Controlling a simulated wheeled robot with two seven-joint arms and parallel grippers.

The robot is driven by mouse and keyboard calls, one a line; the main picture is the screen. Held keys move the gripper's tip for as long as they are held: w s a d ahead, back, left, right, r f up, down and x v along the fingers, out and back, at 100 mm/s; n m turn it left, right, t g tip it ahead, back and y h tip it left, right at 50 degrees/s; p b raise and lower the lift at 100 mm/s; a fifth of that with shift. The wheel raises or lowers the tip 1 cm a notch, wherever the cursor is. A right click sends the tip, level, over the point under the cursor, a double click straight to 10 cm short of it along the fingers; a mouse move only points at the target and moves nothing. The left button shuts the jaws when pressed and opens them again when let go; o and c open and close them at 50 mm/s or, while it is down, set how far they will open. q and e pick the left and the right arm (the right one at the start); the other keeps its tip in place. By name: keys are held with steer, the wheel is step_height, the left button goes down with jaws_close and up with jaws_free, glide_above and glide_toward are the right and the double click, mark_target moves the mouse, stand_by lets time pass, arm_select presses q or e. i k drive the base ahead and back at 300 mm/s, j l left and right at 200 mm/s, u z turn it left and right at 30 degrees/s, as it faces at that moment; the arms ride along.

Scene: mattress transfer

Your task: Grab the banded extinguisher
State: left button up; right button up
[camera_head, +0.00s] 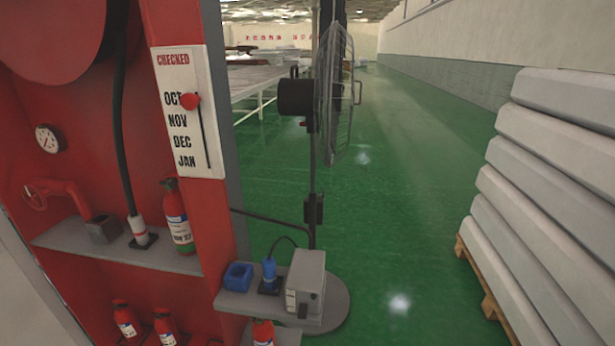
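A red fire extinguisher (174,200) stands upright on the grey upper shelf (90,246) of the red cabinet. It has a pale label and a green band near its base. Lower down, more red extinguishers show: one at the far left (121,309), one beside it (163,322), and one at the bottom centre (263,328), cut off by the frame edge. I cannot make out bands on these. Neither of my grippers is in view.
A hose nozzle (138,230) stands left of the upper extinguisher. A side shelf (235,302) holds a grey box (305,282) and blue items. A fan (335,95) stands behind. Stacked mattresses (545,170) on a pallet line the right. Green floor (400,215) between is clear.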

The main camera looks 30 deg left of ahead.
mark_target(174, 206)
steer(key=k+j+u, duration=0.1)
steer(key=u, duration=1.55)
steer(key=i+j+z, duration=0.65)
steer(key=j+z, duration=0.25)
